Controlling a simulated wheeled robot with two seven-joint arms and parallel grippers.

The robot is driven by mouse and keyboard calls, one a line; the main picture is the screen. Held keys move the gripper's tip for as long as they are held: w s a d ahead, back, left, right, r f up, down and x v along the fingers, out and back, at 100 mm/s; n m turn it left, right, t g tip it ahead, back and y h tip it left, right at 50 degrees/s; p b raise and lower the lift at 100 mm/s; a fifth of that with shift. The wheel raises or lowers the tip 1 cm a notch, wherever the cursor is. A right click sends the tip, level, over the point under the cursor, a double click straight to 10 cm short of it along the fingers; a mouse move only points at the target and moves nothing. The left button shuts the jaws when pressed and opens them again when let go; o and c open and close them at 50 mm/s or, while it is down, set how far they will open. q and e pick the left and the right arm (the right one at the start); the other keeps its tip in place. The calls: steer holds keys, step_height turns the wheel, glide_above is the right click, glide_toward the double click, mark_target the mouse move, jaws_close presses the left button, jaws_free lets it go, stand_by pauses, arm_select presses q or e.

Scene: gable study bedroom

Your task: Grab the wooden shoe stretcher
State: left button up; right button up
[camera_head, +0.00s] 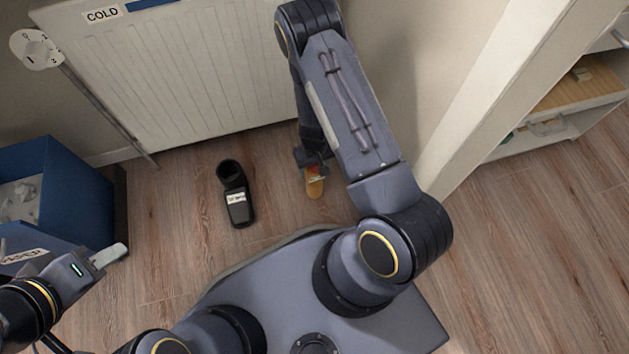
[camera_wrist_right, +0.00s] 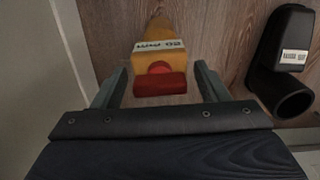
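An orange-yellow piece (camera_head: 314,188) lies on the wood floor below the radiator; it may be the shoe stretcher, but I cannot tell its material for sure. In the right wrist view the piece (camera_wrist_right: 160,32) has a white "20 mm" label and a red end. My right gripper (camera_wrist_right: 160,86) is open, with its fingers on either side of the red end and gaps on both sides. In the head view my right gripper (camera_head: 312,168) partly hides the piece. My left gripper (camera_head: 112,256) is at lower left, away from it; its finger gap is not clear.
A black boot-shaped item (camera_head: 238,204) with a white label lies left of the piece. A blue bin (camera_head: 80,185) stands at the left. The radiator (camera_head: 200,75) is behind, with a white post (camera_head: 500,85) and shelf (camera_head: 590,90) at right. Floor at lower right is clear.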

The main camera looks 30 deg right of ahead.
jaws_close()
steer(key=shift+r, duration=0.15)
